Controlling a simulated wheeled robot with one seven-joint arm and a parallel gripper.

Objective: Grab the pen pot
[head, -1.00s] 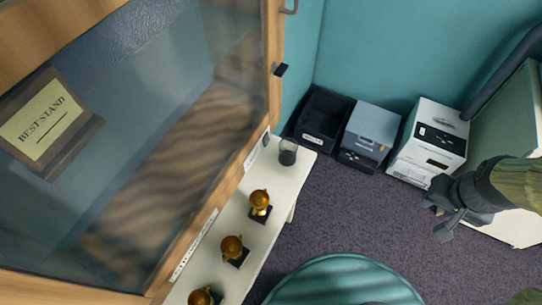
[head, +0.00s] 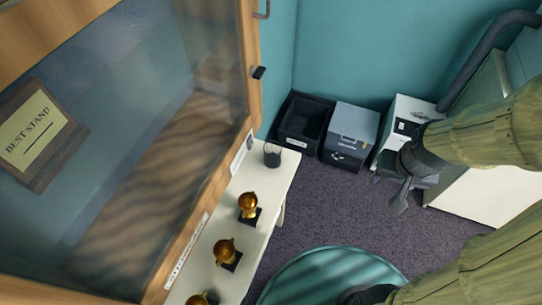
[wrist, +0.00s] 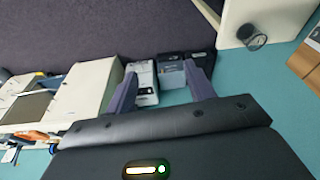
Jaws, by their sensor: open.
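The pen pot (head: 272,155) is a small dark mesh cup standing upright at the far end of a narrow white table (head: 262,182). It also shows in the wrist view (wrist: 252,37) at the upper right, on the white table top. My gripper (head: 398,203) is in the right half of the head view, well to the right of the pot and apart from it. In the wrist view my gripper (wrist: 160,78) has its two fingers spread with nothing between them.
Several gold trophies on black bases, one of them a near trophy (head: 248,205), line the table beside the glass-fronted wooden cabinet (head: 250,100). A black bin (head: 303,122), a grey box (head: 352,130) and a white machine (head: 400,118) stand along the teal wall. A round teal seat (head: 330,275) is in front.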

